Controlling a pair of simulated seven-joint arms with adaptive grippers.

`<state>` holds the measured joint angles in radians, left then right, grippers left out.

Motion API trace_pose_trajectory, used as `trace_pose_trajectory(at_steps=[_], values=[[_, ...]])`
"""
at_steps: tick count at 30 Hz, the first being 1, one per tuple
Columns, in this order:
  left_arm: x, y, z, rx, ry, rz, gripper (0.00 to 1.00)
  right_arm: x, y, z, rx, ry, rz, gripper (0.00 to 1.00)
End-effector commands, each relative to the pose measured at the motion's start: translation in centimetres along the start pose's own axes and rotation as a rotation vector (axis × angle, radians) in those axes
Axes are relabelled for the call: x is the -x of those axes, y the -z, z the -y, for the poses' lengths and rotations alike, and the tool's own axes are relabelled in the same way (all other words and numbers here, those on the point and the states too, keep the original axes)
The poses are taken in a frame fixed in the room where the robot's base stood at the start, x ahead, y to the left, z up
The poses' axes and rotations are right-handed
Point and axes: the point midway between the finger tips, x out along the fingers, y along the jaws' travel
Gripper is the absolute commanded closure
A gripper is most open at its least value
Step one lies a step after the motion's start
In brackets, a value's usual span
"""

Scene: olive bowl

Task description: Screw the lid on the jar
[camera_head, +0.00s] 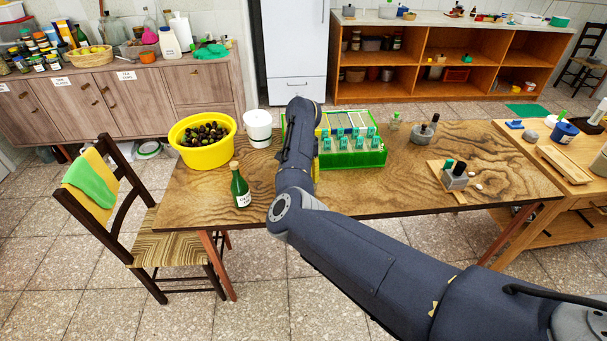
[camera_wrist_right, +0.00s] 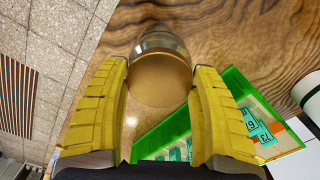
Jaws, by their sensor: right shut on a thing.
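My right arm reaches over the table in the head view, and its gripper is mostly hidden behind the arm; only a sliver of yellow finger shows beside the green crate. In the right wrist view the yellow fingers of my right gripper (camera_wrist_right: 160,105) are shut on a round tan lid-like thing (camera_wrist_right: 160,80) with a shiny, glassy upper edge. A small glass jar (camera_head: 395,121) with a greenish top stands at the table's back edge, apart from the gripper. My left gripper is not in view.
A chair (camera_head: 165,243) stands at the left. The table's right part has bare room.

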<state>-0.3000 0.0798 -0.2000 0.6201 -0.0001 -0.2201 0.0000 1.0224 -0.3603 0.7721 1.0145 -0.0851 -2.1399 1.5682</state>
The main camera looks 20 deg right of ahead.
Motion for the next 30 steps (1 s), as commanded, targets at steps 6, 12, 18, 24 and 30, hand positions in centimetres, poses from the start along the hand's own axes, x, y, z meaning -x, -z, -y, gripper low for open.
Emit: trace_pose_trajectory(at_steps=[6, 12, 18, 24, 30], values=[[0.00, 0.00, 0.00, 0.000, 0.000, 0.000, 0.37, 0.13, 0.04, 0.07, -0.003, 0.002, -0.001, 0.50], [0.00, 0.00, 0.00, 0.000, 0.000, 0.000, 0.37, 0.22, 0.02, 0.23, -0.185, 0.005, 0.001, 0.50], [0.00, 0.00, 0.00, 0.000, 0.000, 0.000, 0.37, 0.19, 0.05, 0.26, -0.364, 0.003, 0.000, 0.50], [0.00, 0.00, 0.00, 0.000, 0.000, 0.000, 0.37, 0.15, 0.11, 0.24, -0.401, 0.003, -0.002, 0.50], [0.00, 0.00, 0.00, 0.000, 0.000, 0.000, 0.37, 0.13, 0.10, 0.23, -0.399, 0.003, -0.001, 0.25]])
